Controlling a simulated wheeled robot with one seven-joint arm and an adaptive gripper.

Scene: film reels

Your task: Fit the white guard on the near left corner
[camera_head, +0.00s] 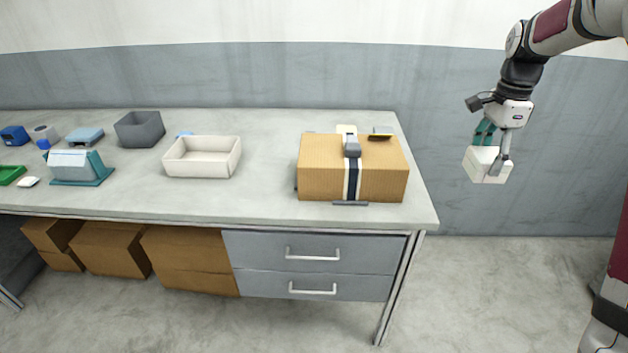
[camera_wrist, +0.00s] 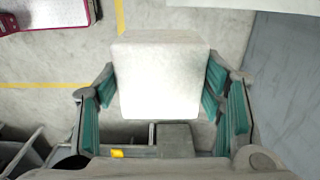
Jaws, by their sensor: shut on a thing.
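My gripper (camera_head: 493,150) is shut on the white guard (camera_head: 487,165), a pale block-like piece, and holds it in the air to the right of the table. In the wrist view the white guard (camera_wrist: 162,75) sits between the teal finger pads of my gripper (camera_wrist: 165,95). The cardboard box (camera_head: 320,168) stands on the table near its right end, with a dark and white strap (camera_head: 352,180) around its middle. My gripper is well apart from the box. No guard shows on the box's near left corner; its underside is hidden.
The grey table (camera_head: 270,195) ends at the right, short of my gripper. A cream tray (camera_head: 203,172) stands left of the box, with a dark grey bin (camera_head: 139,129) behind it. A teal stand (camera_head: 82,180) is farther left. Open floor lies under my gripper.

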